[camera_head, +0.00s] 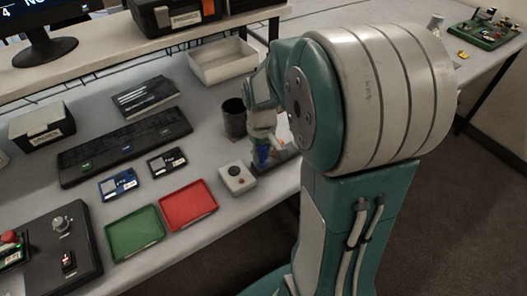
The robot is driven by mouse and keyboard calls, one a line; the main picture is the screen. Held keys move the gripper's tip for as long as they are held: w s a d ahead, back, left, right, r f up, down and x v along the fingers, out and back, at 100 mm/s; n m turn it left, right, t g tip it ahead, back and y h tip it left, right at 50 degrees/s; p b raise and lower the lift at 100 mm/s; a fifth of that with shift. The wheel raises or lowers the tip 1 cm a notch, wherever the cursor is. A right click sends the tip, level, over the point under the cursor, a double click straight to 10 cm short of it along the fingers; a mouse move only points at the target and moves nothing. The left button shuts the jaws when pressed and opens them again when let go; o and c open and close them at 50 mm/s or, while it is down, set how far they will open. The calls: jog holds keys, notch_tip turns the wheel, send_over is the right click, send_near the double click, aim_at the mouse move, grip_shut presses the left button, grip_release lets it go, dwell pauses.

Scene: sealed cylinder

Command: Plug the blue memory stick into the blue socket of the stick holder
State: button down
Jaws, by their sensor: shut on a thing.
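My gripper (263,143) points down at the table, right of the dark cup. It is shut on a small blue object (263,156), which looks like the blue memory stick. A dark low block (287,157) lies just right of and behind the blue object, and looks like the stick holder. My arm hides much of this block. I cannot make out the blue socket, nor tell whether the stick touches the block or stands in it.
A white box with a round button (237,178) stands close at the front left of my gripper. A dark cup (235,119) stands close on the left. Red (188,205) and green (136,233) trays, and a long black panel (125,146), lie further left.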

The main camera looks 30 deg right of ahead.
jog(key=shift+a, duration=0.35)
jog(key=shift+d, duration=0.85)
jog(key=shift+a, duration=0.5)
dwell(0.4)
jog(key=shift+f, duration=0.55)
dwell(0.3)
jog(key=shift+c, duration=1.8)
grip_release()
notch_tip(320, 180, up, 12)
jog(key=shift+f, duration=0.1)
